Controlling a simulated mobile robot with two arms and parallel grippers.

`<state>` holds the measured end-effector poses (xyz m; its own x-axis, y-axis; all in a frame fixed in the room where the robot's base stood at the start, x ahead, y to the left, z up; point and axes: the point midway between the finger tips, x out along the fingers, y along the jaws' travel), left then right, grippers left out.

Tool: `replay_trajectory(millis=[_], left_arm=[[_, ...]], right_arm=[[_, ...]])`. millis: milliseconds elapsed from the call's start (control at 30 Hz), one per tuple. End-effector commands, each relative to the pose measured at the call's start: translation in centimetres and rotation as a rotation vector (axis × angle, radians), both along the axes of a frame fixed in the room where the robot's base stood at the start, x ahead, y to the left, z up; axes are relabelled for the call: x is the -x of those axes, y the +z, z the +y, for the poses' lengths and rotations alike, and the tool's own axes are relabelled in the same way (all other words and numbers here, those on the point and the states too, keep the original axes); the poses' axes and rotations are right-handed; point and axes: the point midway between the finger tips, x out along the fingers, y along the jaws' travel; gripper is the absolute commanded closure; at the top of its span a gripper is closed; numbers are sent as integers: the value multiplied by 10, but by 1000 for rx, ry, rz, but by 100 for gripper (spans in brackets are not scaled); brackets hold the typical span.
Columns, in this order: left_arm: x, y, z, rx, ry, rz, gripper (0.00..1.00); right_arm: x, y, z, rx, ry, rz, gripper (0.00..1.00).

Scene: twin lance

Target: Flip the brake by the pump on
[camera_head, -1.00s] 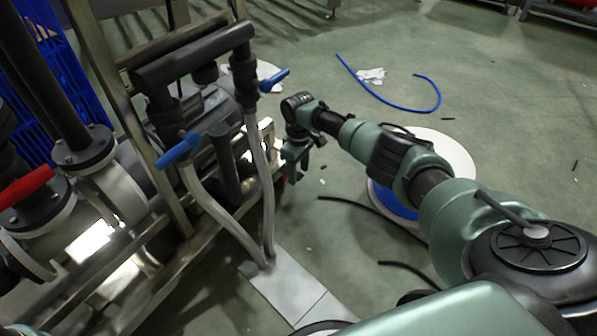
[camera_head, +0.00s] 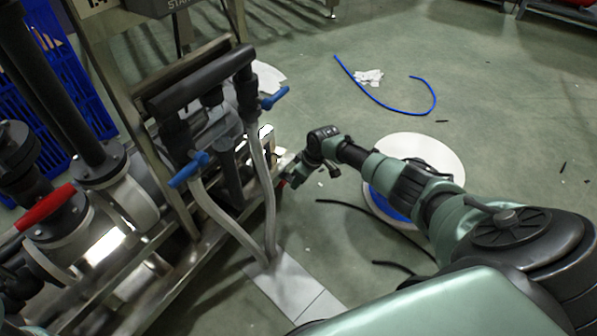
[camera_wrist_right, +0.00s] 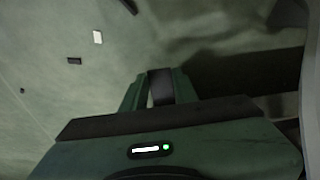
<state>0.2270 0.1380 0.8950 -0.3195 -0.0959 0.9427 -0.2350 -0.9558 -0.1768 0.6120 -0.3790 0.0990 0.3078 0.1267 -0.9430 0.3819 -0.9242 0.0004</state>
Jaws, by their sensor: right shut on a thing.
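The pump cart (camera_head: 172,255), a metal frame with pipes, stands at the left. A small red part (camera_head: 282,184) shows low at its right side, right by my right gripper (camera_head: 285,176); I cannot tell for sure that it is the brake. My right gripper is low beside the frame, tilted toward it. In the right wrist view its green fingers (camera_wrist_right: 160,85) are closed around a small dark piece (camera_wrist_right: 160,90). What that piece belongs to is hidden. My left gripper is not in view.
Blue-handled valves (camera_head: 188,169) and grey hoses (camera_head: 226,222) are left of my right arm. A red lever (camera_head: 45,207) is at far left. A white-rimmed reel (camera_head: 445,155) lies under my right arm. A blue hose (camera_head: 375,95) lies on open floor behind.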

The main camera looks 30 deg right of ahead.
Motion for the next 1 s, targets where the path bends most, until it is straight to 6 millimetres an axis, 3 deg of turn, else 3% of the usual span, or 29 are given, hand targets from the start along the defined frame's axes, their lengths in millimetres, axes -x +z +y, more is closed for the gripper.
replay_trajectory(millis=[300, 833, 867, 900, 1000], left_arm=[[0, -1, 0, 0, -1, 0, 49], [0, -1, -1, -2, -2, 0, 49], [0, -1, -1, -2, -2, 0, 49], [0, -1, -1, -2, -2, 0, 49], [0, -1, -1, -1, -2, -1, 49]], right_arm=[[1, -10, 0, -52, 0, -125, 100], [0, -10, 0, -61, 1, -152, 100], [0, -10, 0, -61, 1, -152, 63], [0, -10, 0, -61, 1, -152, 52], [0, -10, 0, -61, 1, -151, 49]])
